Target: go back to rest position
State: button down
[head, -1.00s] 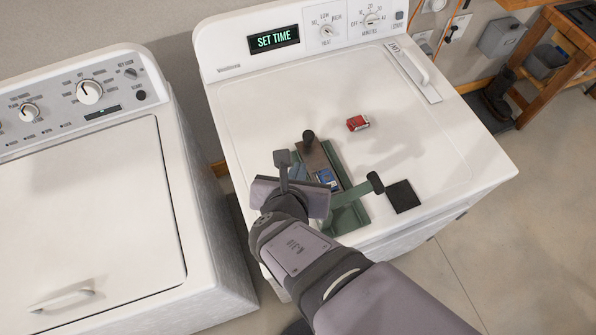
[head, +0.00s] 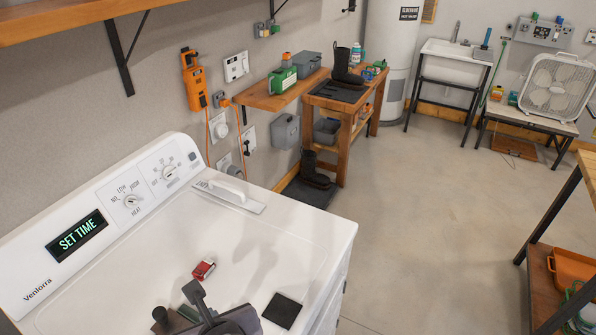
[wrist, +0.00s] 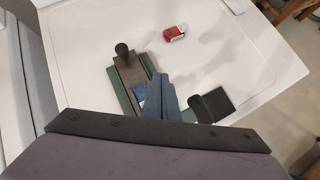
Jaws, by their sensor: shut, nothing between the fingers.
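My gripper (wrist: 163,92) shows in the wrist view as blue-grey fingers, closed together with nothing held. It is above a green fixture (wrist: 118,92) on the white machine top; how high, I cannot tell. The fixture carries a brown block with a black knob (wrist: 122,50) and a small blue part (wrist: 140,99), partly hidden by the fingers.
A red item (head: 203,270) and a black square pad (head: 282,311) lie on the white machine (head: 120,245). Its panel reads SET TIME. A wooden bench (head: 345,105), shelves, a sink (head: 462,58) and a fan (head: 553,85) stand beyond. The floor on the right is largely clear.

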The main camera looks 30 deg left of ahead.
jog(key=w+d+m+t+h, duration=0.1)
jog(key=w+d+m, duration=0.4)
jog(key=w, duration=0.3)
jog(key=w+d+m+t+h, duration=0.1)
jog(key=w+d+m+h, duration=0.1)
jog(key=w+d+m, duration=0.4)
jog(key=w+d+f+m+h+p, duration=0.15)
jog(key=w+d+m+h, duration=0.4)
jog(key=d+m, duration=0.75)
jog(key=s+d+f+m+g, duration=0.1)
jog(key=s+d+m+g, duration=0.2)
jog(key=d+m, duration=0.8)
jog(key=s+d+f+m+g+p, duration=0.1)
jog(key=s+d+m, duration=0.4)
jog(key=d+m, duration=0.6)
jog(key=shift+s+f+m+g+y+p, duration=0.3)
jog(key=shift+f+m+g+y, duration=0.25)
jog(key=shift+g, duration=0.55)
